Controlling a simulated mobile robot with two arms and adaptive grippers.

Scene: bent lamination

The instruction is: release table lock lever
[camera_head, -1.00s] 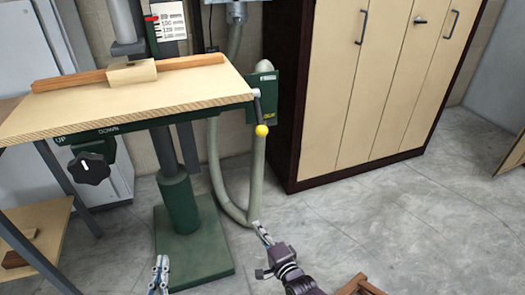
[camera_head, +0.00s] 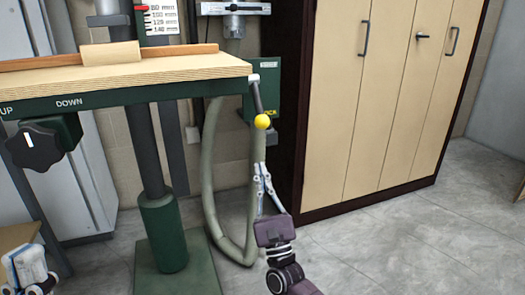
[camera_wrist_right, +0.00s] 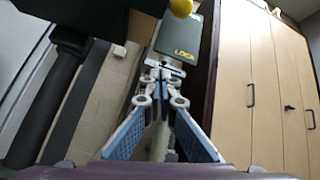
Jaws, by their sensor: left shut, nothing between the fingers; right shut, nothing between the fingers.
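The table lock lever (camera_head: 257,97) is a dark rod with a yellow ball knob (camera_head: 262,121), hanging down from the right front corner of the wooden table (camera_head: 150,74). In the right wrist view the yellow knob (camera_wrist_right: 181,7) is at the top edge, beyond the fingertips. My right gripper (camera_head: 260,166) is shut and empty, pointing up, below the knob and apart from it. It also shows in the right wrist view (camera_wrist_right: 160,75). My left gripper (camera_head: 22,258) is partly in view at the lower left, away from the lever.
A black hand knob (camera_head: 35,146) is under the table's left front edge. A green column (camera_head: 163,230) stands below the table. A grey hose (camera_head: 212,185) hangs behind my right gripper. A wooden cabinet (camera_head: 385,100) stands at right. The floor before it is clear.

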